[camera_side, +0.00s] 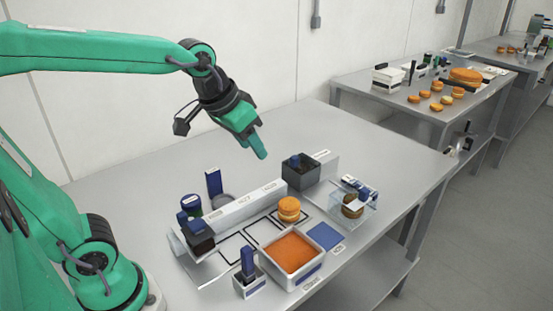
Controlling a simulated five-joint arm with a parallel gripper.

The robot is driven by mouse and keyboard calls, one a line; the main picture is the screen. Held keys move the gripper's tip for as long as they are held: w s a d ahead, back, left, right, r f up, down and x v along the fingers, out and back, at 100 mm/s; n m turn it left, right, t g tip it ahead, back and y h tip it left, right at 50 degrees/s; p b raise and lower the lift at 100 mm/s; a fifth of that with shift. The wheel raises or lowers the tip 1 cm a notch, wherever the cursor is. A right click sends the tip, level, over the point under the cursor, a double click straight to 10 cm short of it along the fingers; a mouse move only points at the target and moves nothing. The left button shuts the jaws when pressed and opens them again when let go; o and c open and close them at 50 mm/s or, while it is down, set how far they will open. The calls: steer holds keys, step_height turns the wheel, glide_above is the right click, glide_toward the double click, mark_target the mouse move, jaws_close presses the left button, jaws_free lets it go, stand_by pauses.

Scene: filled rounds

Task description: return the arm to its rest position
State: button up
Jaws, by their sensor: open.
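My gripper (262,148) is in the air above the back part of the grey table (360,140). It points down and to the right, is empty, and touches nothing. Its jaws are open, though the gap between the green fingers is hard to see from this side. My green arm reaches in from the left edge, with its upper link raised nearly level.
Below stand an orange-filled white tray (318,274), a stack of orange rounds (289,209), a dark box (300,171), a clear container (354,205), a blue square (324,236) and a labelled white rail (240,207). Another table (350,88) with rounds stands behind right.

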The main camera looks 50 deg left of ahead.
steer(key=s+a+f, duration=0.2)
steer(key=s+f, duration=0.1)
steer(key=s, duration=0.7)
steer(key=shift+s, duration=0.25)
steer(key=shift+a, duration=0.1)
stand_by(1.0)
